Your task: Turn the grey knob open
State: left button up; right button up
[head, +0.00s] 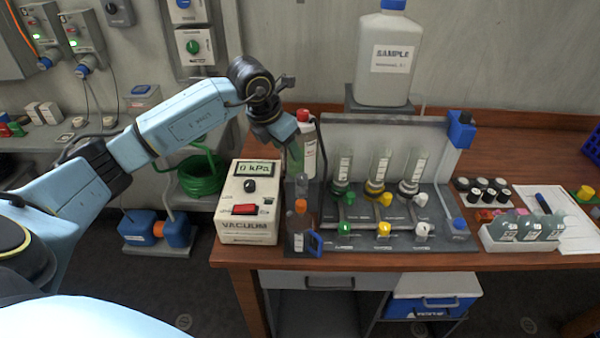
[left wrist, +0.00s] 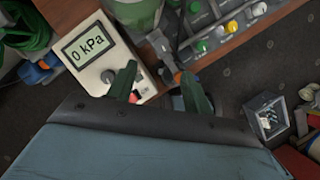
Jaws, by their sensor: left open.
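A pale grey-white knob (head: 423,229) sits at the right end of the front row on the dark manifold (head: 455,238), beside a yellow knob (head: 384,229) and a green knob (head: 345,229). The pale knob also shows at the top of the left wrist view (left wrist: 259,9). A second, upper row has further valve knobs, including a pale one (head: 421,199). Which one counts as grey is hard to tell. My left gripper (left wrist: 160,90) is open and empty, high over the gap between the vacuum box and the manifold's left end, apart from the knobs. My right gripper is not in view.
The vacuum box (head: 249,226) reads 0 kPa at the desk's left end. An orange-capped bottle (head: 300,240) and a red-capped bottle (head: 306,145) stand left of the manifold. Glass funnels rise behind the knobs. A rack of bottles (head: 520,240) stands to the right.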

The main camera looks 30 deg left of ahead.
aim_at(301, 176)
pick_arm(q)
jog(key=p+x, duration=0.1)
jog(key=x, duration=1.1)
jog(key=shift+d, duration=0.15)
jog(key=c, duration=1)
jog(key=shift+o, duration=0.2)
